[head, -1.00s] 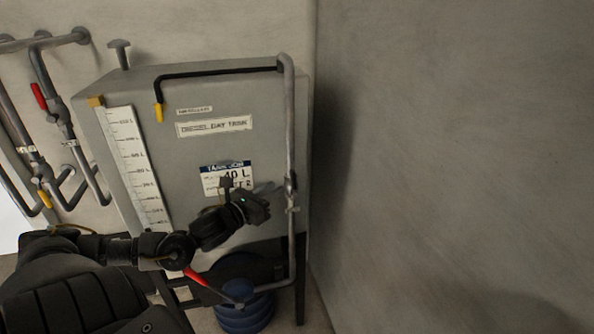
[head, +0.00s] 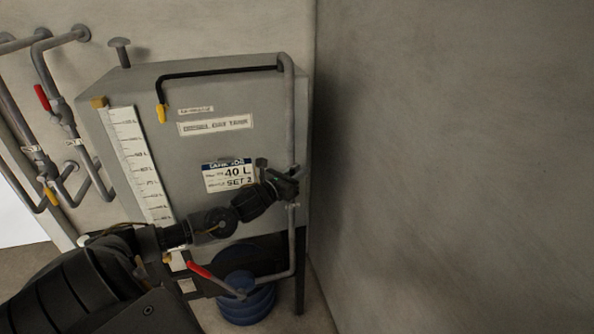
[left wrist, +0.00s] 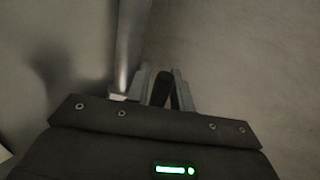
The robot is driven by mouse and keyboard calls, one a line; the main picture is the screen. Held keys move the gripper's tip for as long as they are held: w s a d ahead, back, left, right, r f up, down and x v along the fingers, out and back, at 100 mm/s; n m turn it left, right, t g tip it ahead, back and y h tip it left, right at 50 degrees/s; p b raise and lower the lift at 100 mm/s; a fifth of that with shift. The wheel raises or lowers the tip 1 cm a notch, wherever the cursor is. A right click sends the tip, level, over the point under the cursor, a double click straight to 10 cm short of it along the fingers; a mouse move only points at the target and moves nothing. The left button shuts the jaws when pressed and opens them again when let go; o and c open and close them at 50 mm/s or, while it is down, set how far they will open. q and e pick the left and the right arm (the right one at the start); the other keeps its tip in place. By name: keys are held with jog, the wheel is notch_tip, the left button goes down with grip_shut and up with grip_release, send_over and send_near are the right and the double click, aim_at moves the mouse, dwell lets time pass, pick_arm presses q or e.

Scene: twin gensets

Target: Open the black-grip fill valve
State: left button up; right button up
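The black-grip fill valve sits on the vertical grey pipe (head: 290,120) at the right front edge of the grey day tank (head: 215,95). In the head view my left gripper (head: 288,182) is at this valve and hides most of it. In the left wrist view the black grip (left wrist: 161,88) stands between the two grey fingers of my left gripper (left wrist: 160,84). The fingers are apart, one on each side of the grip; a firm hold does not show. My right gripper is not in view.
A red-handled lever (head: 200,271) is below my left forearm, above a blue ribbed container (head: 247,300). A yellow-tipped black pipe (head: 161,113) hangs on the tank. More pipes with red (head: 42,97) and yellow handles are at left. A bare wall (head: 450,150) stands close at right.

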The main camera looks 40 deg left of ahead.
pick_arm(q)
grip_shut()
jog(key=shift+w+d+g, duration=0.1)
jog(key=shift+w+g, duration=0.05)
jog(key=shift+g, duration=0.15)
grip_release()
jog(key=s+b, duration=0.3)
jog(key=s, duration=0.7)
jog(key=shift+s+r, duration=0.25)
jog(key=shift+s, duration=0.15)
